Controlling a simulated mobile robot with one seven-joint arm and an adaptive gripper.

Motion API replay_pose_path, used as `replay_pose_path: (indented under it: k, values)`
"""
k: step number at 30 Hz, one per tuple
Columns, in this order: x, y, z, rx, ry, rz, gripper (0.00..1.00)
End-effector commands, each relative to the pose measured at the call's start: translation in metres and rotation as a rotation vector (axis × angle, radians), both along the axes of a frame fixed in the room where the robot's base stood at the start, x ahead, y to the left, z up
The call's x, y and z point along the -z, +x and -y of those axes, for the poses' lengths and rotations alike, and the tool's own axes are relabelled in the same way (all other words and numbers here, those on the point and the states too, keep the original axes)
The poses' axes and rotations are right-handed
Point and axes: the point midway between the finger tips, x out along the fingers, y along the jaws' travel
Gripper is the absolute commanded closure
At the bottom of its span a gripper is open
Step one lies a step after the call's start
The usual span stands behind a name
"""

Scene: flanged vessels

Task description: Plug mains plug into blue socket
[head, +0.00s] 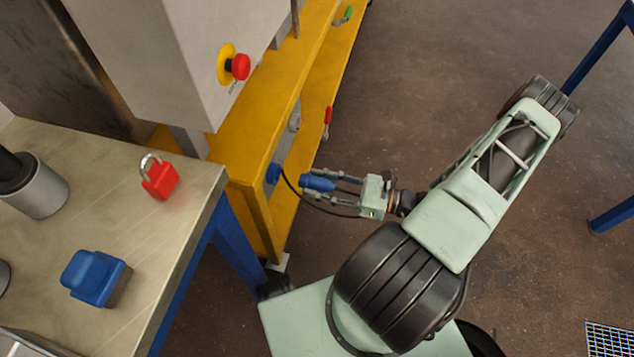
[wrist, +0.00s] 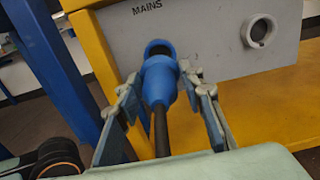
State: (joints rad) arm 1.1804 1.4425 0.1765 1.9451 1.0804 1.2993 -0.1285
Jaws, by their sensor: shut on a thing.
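The blue mains plug (head: 318,183) is between the fingers of my gripper (head: 330,179), which is shut on it. In the wrist view the plug (wrist: 160,88) sits between both fingers (wrist: 160,95), its black cable running back toward the camera. The blue socket (head: 273,173) is on the side of the yellow frame, left of the plug, with a small gap between them in the head view. In the wrist view the socket's dark, blue-rimmed opening (wrist: 158,46) shows just beyond the plug, below the "MAINS" lettering. The plug's front end is partly hidden there.
A round grey fitting (wrist: 259,31) is right of the socket on the grey panel. A workbench (head: 150,235) at left holds a red padlock (head: 160,180) and a blue block (head: 95,278). A thin black cable (head: 320,208) loops beside my gripper. Open floor lies behind my arm.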

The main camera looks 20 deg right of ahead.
Motion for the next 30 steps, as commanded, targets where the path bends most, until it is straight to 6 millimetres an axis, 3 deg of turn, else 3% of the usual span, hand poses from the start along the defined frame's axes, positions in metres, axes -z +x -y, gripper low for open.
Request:
replay_pose_path:
  k: [8,22,30]
  values:
    - [0.000,0.003,-0.004,-0.001,-0.002,-0.001,1.00]
    - [0.000,0.027,-0.037,-0.001,0.000,-0.001,1.00]
    - [0.000,0.030,-0.040,0.000,-0.001,-0.002,1.00]
